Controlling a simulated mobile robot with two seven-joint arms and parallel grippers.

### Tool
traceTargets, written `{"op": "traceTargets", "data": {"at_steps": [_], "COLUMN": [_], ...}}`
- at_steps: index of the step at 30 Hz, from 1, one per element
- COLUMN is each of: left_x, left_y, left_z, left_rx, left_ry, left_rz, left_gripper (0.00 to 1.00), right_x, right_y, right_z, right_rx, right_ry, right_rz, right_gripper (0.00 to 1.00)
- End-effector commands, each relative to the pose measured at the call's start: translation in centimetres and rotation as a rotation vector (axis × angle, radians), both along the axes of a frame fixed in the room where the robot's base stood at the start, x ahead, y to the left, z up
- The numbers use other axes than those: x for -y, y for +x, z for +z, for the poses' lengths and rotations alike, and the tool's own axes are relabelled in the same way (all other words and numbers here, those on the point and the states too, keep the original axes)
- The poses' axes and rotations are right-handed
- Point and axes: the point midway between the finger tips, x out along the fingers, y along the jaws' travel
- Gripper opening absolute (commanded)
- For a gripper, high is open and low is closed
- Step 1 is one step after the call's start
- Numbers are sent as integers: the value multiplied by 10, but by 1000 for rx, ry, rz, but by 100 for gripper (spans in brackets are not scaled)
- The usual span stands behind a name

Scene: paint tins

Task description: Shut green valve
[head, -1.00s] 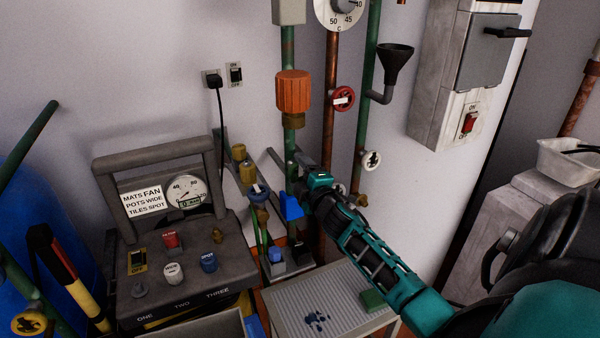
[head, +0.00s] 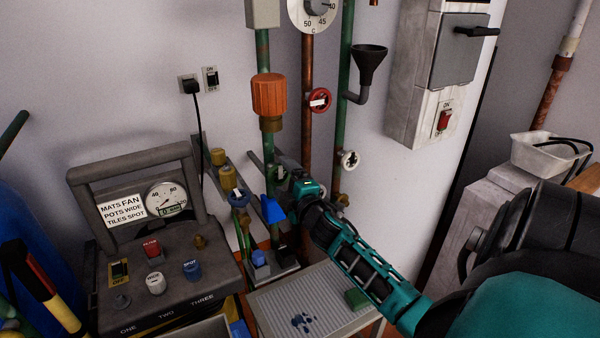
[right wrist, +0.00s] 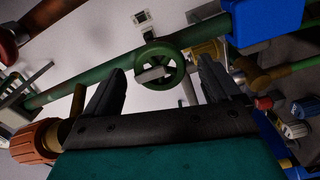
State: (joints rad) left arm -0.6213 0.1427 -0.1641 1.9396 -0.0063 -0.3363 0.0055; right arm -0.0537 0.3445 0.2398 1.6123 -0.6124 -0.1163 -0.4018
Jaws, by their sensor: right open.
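The green valve is a small round handwheel (right wrist: 158,66) on a green pipe, seen in the right wrist view with a pale grey lever-like piece across its middle. My right gripper (right wrist: 160,88) is open, with one dark finger on each side of the wheel in that view. I cannot tell whether the fingers touch it. In the head view my right gripper (head: 284,178) is at the green pipe (head: 264,155), below the orange fitting, and the wheel is hidden or too small to make out. My left gripper is not in view.
A red handwheel (head: 320,100) and a white one (head: 349,160) sit on neighbouring pipes. A blue part (head: 271,209) is close to the right gripper's left. A control panel (head: 190,268) stands at left; a grey ribbed tray top (head: 325,295) lies below.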

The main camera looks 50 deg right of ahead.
Motion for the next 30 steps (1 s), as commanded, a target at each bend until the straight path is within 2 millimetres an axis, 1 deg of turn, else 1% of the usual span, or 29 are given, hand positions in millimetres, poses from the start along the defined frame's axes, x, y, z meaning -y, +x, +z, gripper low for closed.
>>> {"op": "traceTargets", "data": {"at_steps": [1,9,12,15,21,30], "left_x": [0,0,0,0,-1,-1], "left_y": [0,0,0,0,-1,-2], "left_z": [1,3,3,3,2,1], "left_rx": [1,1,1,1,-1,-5], "left_ry": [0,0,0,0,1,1], "left_rz": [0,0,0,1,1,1], "left_gripper": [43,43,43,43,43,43], "right_x": [-3,-20,-24,-28,-31,-31], "right_y": [-11,-63,-78,-89,-98,-98], "right_z": [-1,-1,-1,-1,0,0], "right_rx": [-3,-3,-2,-2,0,0], "right_ry": [2,3,2,3,1,1], "right_rz": [0,-1,-3,-2,-2,-1], "right_gripper": [90,90,90,90,90,90]}}
